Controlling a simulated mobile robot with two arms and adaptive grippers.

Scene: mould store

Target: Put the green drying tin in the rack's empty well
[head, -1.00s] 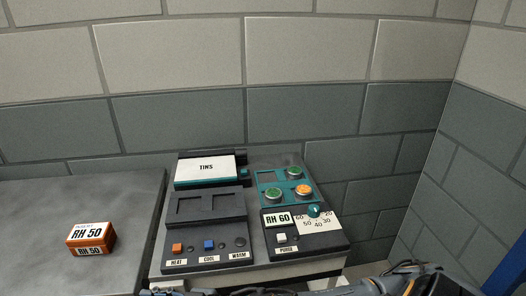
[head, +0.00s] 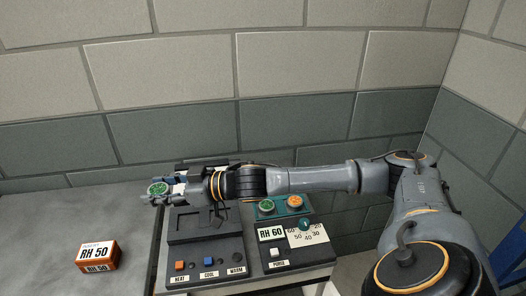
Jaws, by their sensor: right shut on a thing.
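The green drying tin (head: 157,188) is at the tips of my right gripper (head: 163,190), which is shut on it. The gripper reaches left across the back of the equipment and holds the tin left of the panels, near the left worktop's right edge. The teal rack (head: 281,210) is to the right, under my right forearm. Its front row shows another green tin (head: 265,206) and an orange tin (head: 295,201). My arm hides the rack's back row, so the empty well is not visible now. My left gripper is not in view.
An orange RH 50 box (head: 98,255) stands on the left worktop (head: 60,215), which is otherwise clear. A dark panel (head: 206,250) with HEAT, COOL and WARM buttons is below my forearm. An RH 60 card (head: 271,233) and a teal knob (head: 305,224) are in front of the rack.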

